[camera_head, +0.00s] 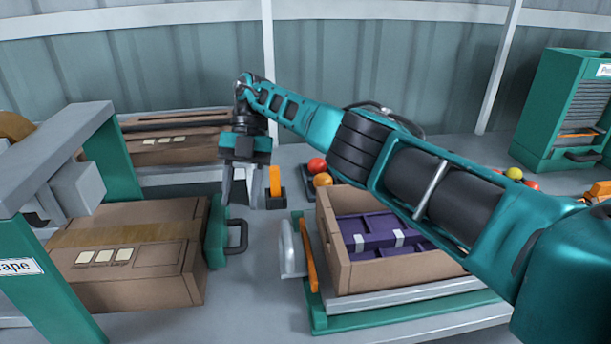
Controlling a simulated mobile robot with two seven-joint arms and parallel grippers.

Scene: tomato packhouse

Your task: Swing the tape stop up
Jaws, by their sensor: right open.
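A green plate with a black loop handle (236,237), which looks like the tape stop (217,232), stands at the right end of a brown carton (140,285). The carton has a strip of tape along its top and sits in the green and grey taping frame (50,165) with a "Tape" label. My right gripper (240,198) reaches in from the right and points down, above and behind the handle. Its fingers are apart with nothing seen between them, and it appears clear of the handle. My left gripper is not in view.
An open carton (328,243) with purple contents stands on a green-based stand to the right, with a grey handle (289,250) and orange bar (308,257) beside it. An upright orange piece (275,181) is just right of my gripper. Grey bench is bare between the handle and stand.

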